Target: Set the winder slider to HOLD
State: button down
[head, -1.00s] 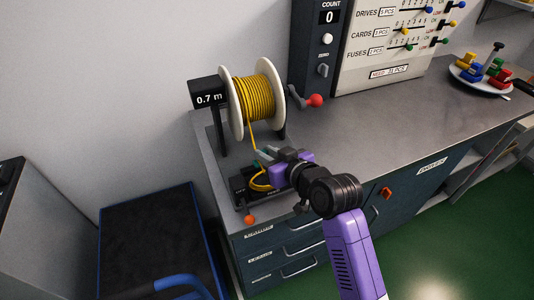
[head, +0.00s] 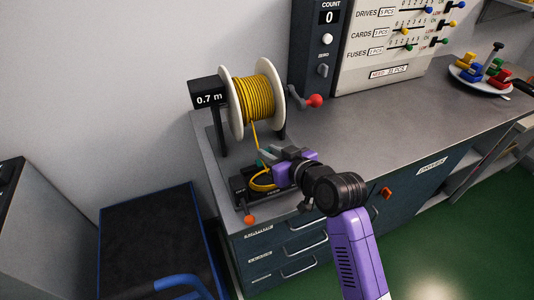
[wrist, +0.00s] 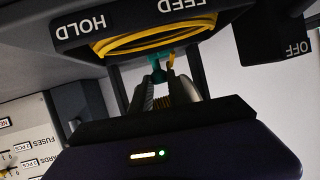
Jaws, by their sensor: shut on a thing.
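The winder has a large cream spool (head: 236,104) of yellow cable above a dark base with a coil of yellow cable (head: 263,182). The wrist view sees the base upside down, with a HOLD label (wrist: 85,25), a FEED label (wrist: 187,4) and an OFF label (wrist: 297,48). A teal slider knob (wrist: 158,73) lies between HOLD and FEED, nearer FEED in that view. My gripper (wrist: 158,86) is shut on the knob. In the head view my gripper (head: 266,154) reaches in from the right behind the coil, largely hiding the knob.
A 0.7 m display (head: 208,98) stands left of the spool. A red-knobbed crank (head: 313,100) and a count panel (head: 328,42) are behind to the right. An orange knob (head: 249,219) sticks out at the front.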

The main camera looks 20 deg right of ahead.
jog(key=d, duration=0.6)
jog(key=shift+d, duration=0.4)
jog(key=c, duration=1.3)
grip_release()
jog(key=shift+b+v, duration=0.5)
jog(key=shift+v, duration=3.4)
